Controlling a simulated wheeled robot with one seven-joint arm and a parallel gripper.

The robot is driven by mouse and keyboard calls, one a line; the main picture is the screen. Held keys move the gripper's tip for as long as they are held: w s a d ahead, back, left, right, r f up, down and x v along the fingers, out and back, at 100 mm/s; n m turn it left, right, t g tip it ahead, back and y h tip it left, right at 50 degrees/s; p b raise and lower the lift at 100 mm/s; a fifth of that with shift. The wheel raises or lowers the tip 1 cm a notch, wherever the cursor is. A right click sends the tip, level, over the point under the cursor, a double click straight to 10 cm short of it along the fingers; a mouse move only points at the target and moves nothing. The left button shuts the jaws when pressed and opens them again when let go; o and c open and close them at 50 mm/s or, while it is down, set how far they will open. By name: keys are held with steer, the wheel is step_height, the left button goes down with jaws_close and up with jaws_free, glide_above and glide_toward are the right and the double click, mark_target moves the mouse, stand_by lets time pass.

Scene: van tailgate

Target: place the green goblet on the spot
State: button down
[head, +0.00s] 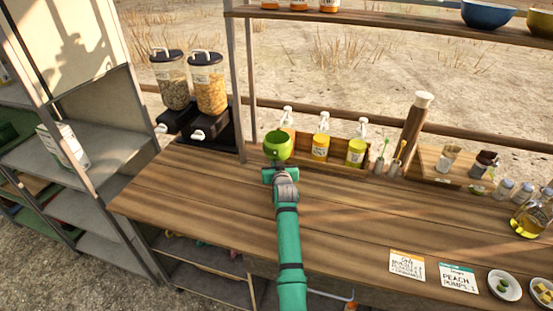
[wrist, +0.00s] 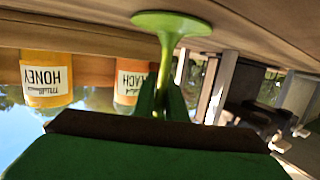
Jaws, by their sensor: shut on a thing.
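The green goblet (head: 278,145) is at the end of my arm, over the back left of the wooden counter, with its bowl upward. My gripper (head: 279,171) is shut on the goblet. In the wrist view, which is upside down, the green fingers grip the stem, and the goblet's round foot (wrist: 172,23) hangs beyond them near the wood. The bowl is hidden there. I cannot tell whether the foot touches the counter. I cannot make out a marked spot in either view.
Pump bottles, including a yellow one (head: 320,147), stand in a wooden rack just behind and right of the goblet. Two grain dispensers (head: 208,84) stand left, beside a shelf post (head: 238,95). Cards (head: 407,265) and small dishes lie front right. The middle counter is clear.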

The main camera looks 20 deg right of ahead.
mark_target(277, 159)
steer(key=c, duration=1.8)
jaws_free()
steer(key=shift+d, duration=0.1)
steer(key=shift+r, duration=0.15)
steer(key=v, duration=1.2)
